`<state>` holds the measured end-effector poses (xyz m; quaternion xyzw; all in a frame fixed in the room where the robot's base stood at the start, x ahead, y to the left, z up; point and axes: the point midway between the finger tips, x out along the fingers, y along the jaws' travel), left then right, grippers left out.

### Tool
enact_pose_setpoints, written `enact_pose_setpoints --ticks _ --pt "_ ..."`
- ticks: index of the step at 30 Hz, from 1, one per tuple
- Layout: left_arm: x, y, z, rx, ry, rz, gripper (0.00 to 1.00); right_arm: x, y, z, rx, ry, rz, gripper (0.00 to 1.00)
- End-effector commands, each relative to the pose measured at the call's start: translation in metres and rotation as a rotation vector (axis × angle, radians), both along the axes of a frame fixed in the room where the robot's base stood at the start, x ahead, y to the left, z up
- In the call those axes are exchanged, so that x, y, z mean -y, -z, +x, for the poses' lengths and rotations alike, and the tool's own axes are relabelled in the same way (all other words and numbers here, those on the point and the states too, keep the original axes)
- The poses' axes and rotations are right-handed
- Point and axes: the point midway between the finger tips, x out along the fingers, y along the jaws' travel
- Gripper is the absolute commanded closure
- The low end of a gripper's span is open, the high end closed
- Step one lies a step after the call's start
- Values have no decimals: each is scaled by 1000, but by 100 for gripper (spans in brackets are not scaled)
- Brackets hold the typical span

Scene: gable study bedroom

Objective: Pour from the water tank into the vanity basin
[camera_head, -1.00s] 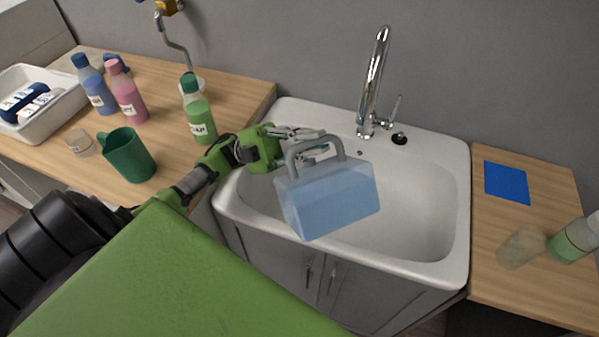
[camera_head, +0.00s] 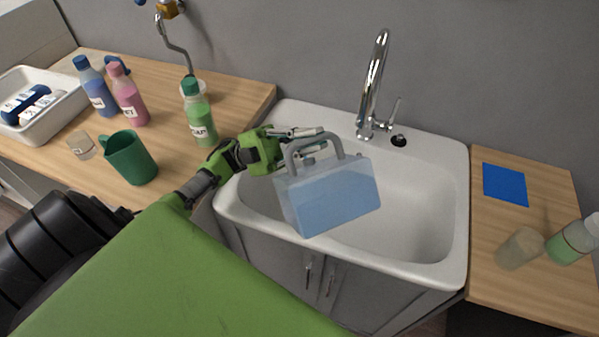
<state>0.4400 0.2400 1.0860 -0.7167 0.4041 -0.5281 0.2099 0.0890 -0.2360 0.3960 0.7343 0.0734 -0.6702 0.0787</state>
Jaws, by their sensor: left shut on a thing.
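The water tank (camera_head: 332,198) is a clear box with blue water in it and a grey handle on top. My left gripper (camera_head: 306,140) is shut on the tank's handle and holds the tank over the left front part of the vanity basin (camera_head: 408,215). The tank looks slightly tilted, and it hides part of the basin's front left. The basin is white, with a chrome faucet (camera_head: 372,90) at its back. I see no water stream. My right gripper is not in view.
On the left counter stand a green mug (camera_head: 130,157), a green bottle (camera_head: 199,115), a pink bottle (camera_head: 128,98), a blue bottle (camera_head: 96,88) and a white tray (camera_head: 62,107). A blue cloth or sheet (camera_head: 505,184), a beige cup (camera_head: 520,249) and another bottle (camera_head: 572,243) are on the right counter.

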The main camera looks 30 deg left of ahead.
Motion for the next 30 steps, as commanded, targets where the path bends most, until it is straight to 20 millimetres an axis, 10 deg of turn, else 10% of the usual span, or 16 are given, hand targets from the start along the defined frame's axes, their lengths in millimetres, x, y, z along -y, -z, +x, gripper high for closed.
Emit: enact_pose_setpoints --ticks 30 --pt "-6 -9 3 -38 0 -68 100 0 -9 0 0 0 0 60"
